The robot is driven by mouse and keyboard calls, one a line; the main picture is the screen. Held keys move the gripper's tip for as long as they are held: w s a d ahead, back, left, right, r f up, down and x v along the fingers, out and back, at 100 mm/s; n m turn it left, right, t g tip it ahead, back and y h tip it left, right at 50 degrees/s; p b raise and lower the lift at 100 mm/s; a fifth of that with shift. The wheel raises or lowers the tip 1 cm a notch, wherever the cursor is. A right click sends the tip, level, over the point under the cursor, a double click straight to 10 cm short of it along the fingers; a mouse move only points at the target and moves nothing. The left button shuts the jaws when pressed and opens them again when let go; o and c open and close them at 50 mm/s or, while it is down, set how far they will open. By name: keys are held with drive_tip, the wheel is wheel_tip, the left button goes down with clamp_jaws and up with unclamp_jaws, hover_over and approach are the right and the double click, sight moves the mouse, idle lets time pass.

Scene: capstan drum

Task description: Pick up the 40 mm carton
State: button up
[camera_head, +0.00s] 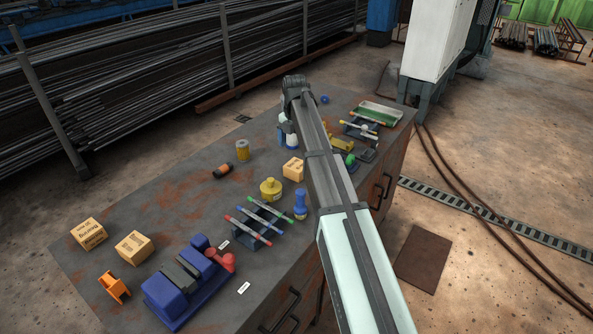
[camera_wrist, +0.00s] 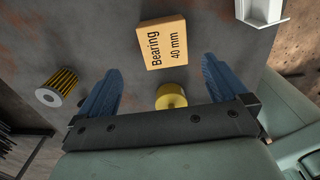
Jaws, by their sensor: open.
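The 40 mm carton (camera_wrist: 162,42) is a tan box with "Bearing 40 mm" printed on its upper face. It lies just beyond my gripper (camera_wrist: 161,66) in the wrist view. My gripper is open, with its two blue fingers apart and nothing held between them. The carton appears a little past the fingertips, roughly centred between them. In the head view, a tan carton (camera_head: 293,169) beside my arm may be the same one, but its print is too small to read. My fingers cannot be made out clearly there.
A yellow cylinder (camera_wrist: 170,96) shows between the fingers, near the palm. A ribbed yellow filter (camera_wrist: 57,87) lies left of them. Two more cartons (camera_head: 89,234) (camera_head: 135,247) stand at the bench's left. A pen rack (camera_head: 258,226) and blue vise (camera_head: 185,285) stand nearer the front.

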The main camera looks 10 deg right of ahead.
sight(297, 164)
wheel_tip(297, 164, down, 4)
drive_tip(key=shift+f, duration=0.1)
drive_tip(key=shift+s+d+f, duration=0.15)
drive_tip(key=shift+f, duration=1.15)
drive_tip(key=shift+s+d+f, duration=0.1)
drive_tip(key=shift+f, duration=1.15)
drive_tip(key=c, duration=1.1)
drive_tip(key=shift+r, duration=0.15)
